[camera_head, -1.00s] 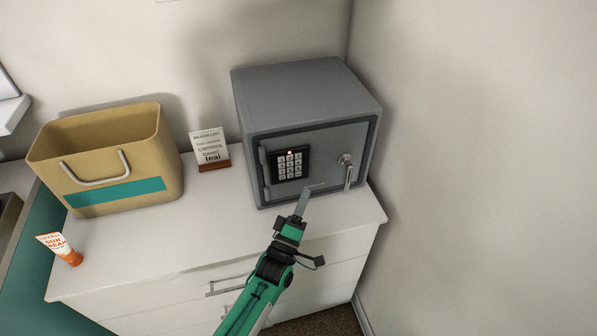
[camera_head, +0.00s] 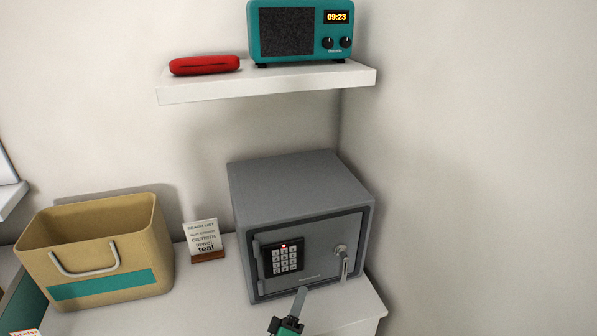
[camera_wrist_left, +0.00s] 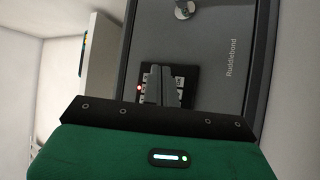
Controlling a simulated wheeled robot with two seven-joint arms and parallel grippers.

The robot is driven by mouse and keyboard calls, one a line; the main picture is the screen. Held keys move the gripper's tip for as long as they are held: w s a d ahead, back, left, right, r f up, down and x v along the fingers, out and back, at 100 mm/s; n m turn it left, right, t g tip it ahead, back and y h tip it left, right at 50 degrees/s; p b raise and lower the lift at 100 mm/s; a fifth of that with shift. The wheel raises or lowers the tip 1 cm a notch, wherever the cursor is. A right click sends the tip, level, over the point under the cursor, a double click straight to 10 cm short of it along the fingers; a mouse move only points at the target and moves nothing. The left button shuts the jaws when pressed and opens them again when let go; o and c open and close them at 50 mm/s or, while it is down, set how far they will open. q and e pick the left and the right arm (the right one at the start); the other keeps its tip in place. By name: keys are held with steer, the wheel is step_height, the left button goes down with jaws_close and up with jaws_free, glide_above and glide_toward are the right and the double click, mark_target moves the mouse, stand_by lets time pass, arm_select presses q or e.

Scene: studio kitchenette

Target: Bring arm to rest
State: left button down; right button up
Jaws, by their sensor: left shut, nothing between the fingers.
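My left gripper (camera_head: 299,302) is at the bottom of the head view, in front of the lower part of the safe door. Its fingers are shut and hold nothing. In the left wrist view the closed fingers (camera_wrist_left: 159,90) stand in front of the safe's keypad and hide part of it. The grey safe (camera_head: 300,190) stands on the white dresser with its door closed. Its keypad (camera_head: 285,260) shows a small red light, and a lever handle with a knob (camera_head: 343,260) is on the right of the door. My right gripper is not in view.
A tan bag (camera_head: 100,255) with a teal stripe and a small list card (camera_head: 203,236) stand left of the safe on the white dresser (camera_head: 215,290). A white shelf (camera_head: 270,88) above holds a red case (camera_head: 204,65) and a teal radio (camera_head: 285,30). A wall is close on the right.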

arm_select(q)
steer(key=s+a+f+m+g, duration=0.1)
steer(key=s+a+f+m+g+y, duration=0.1)
steer(key=a+f+g, duration=0.1)
steer(key=s+a+f+m+g+y, duration=0.1)
steer(key=a+g, duration=0.1)
steer(key=shift+s+f, duration=0.15)
steer(key=shift+f, duration=0.1)
steer(key=s+a+f+m+g+y, duration=0.1)
steer(key=s+a+m+g+y, duration=0.2)
steer(key=s+a, duration=0.45)
steer(key=s+a+m+g+y, duration=0.1)
steer(key=s+a+m+g, duration=0.3)
steer(key=s, duration=0.6)
steer(key=s+a+f+m+g+y, duration=0.1)
steer(key=s+a+m+g+y, duration=0.1)
steer(key=s+a+g, duration=0.55)
step_height(320, 180, down, 31)
steer(key=s+d, duration=0.2)
steer(key=s+a+f, duration=0.2)
steer(key=s+f, duration=0.7)
steer(key=f, duration=0.1)
steer(key=s+a+f, duration=0.2)
steer(key=s+f, duration=0.7)
steer(key=s, duration=0.1)
steer(key=shift+f+g+y, duration=0.3)
steer(key=shift+f+g, duration=0.05)
steer(key=shift+f, duration=0.05)
